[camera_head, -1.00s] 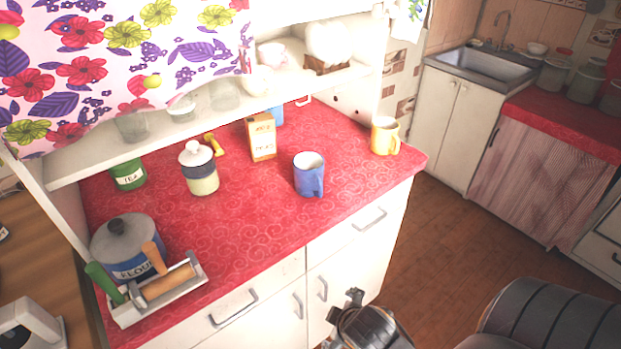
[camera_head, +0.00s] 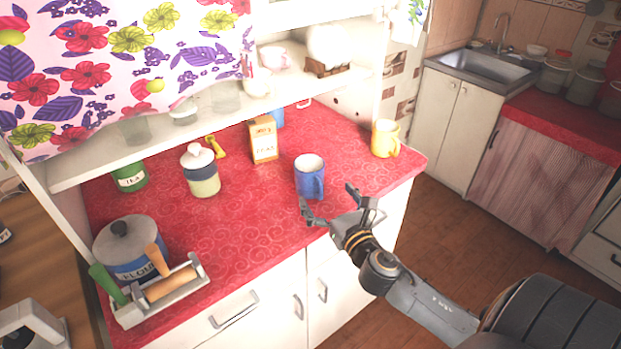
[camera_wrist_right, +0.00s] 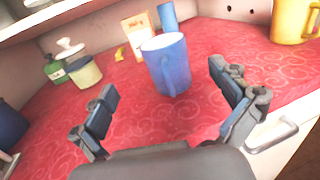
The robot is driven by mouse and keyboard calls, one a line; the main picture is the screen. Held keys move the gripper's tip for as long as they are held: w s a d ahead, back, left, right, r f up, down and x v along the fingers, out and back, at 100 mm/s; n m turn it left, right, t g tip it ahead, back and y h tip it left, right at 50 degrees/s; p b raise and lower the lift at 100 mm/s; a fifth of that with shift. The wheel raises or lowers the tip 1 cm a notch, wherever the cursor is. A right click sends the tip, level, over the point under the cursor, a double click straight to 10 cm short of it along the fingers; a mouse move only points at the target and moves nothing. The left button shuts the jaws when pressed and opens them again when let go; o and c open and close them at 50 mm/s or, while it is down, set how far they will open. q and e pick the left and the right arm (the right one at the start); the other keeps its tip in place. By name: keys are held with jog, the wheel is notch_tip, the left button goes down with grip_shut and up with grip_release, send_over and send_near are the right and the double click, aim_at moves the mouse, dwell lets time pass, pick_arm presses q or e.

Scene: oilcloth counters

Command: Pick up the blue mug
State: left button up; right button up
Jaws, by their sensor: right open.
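The blue mug (camera_head: 309,178) stands upright on the red counter (camera_head: 245,225) near its front edge, with its handle facing front right. My right gripper (camera_head: 328,203) is open and empty at the counter's front edge, just in front of the mug and apart from it. In the right wrist view the mug (camera_wrist_right: 167,64) stands ahead, between and beyond the two spread fingers (camera_wrist_right: 165,103). My left gripper is not in view.
A yellow mug (camera_head: 384,138) stands right of the blue mug. Behind are a tan box (camera_head: 263,140), a lidded jar (camera_head: 202,172) and a green tea tin (camera_head: 129,177). A flour canister (camera_head: 128,245) and a tray with a rolling pin (camera_head: 170,283) are at left. A shelf overhangs the back.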

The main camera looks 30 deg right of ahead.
aim_at(316, 176)
jog(key=w, duration=0.3)
jog(key=w+d, duration=0.1)
jog(key=w, duration=0.1)
jog(key=shift+w+p, duration=0.1)
jog(key=shift+p, duration=0.3)
jog(key=w, duration=0.2)
jog(key=w+d+p, duration=0.1)
jog(key=w, duration=0.1)
jog(key=shift+w+d+r, duration=0.1)
jog(key=shift+w, duration=0.5)
jog(key=shift+s, duration=0.1)
jog(key=shift+c, duration=0.6)
jog(key=c, duration=1.4)
